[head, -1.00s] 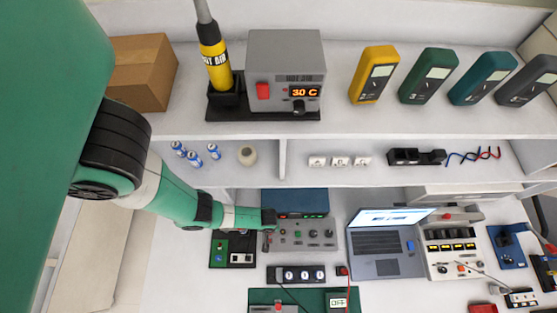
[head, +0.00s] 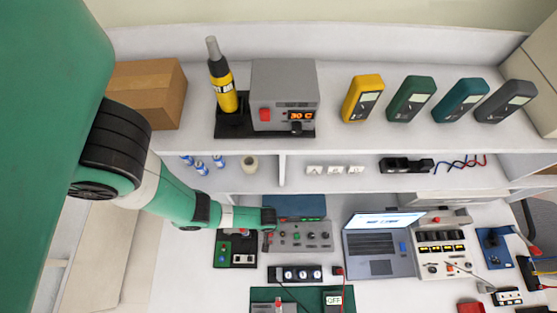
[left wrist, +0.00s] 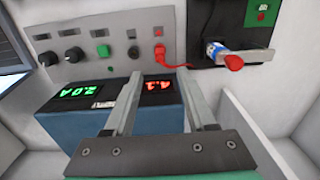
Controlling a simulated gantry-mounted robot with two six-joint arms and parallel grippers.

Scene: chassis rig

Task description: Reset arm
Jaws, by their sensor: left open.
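My left arm comes in from the left of the head view. Its gripper end (head: 268,218) is over the left side of the grey power supply panel (head: 300,237). In the left wrist view, my left gripper (left wrist: 160,80) is open, with nothing between its fingers. The fingers point at the panel with knobs (left wrist: 75,55), and a red plug (left wrist: 160,52) sits in it just beyond the fingertips. A blue and white cylinder with a red end (left wrist: 220,53) is on a black block to the right. My right gripper is not in view.
A laptop (head: 380,250) stands right of the panel. A black strip with round dials (head: 295,273) lies in front. Above are shelves with a hot-air station (head: 285,85), a cardboard box (head: 150,90) and several handheld meters (head: 412,98).

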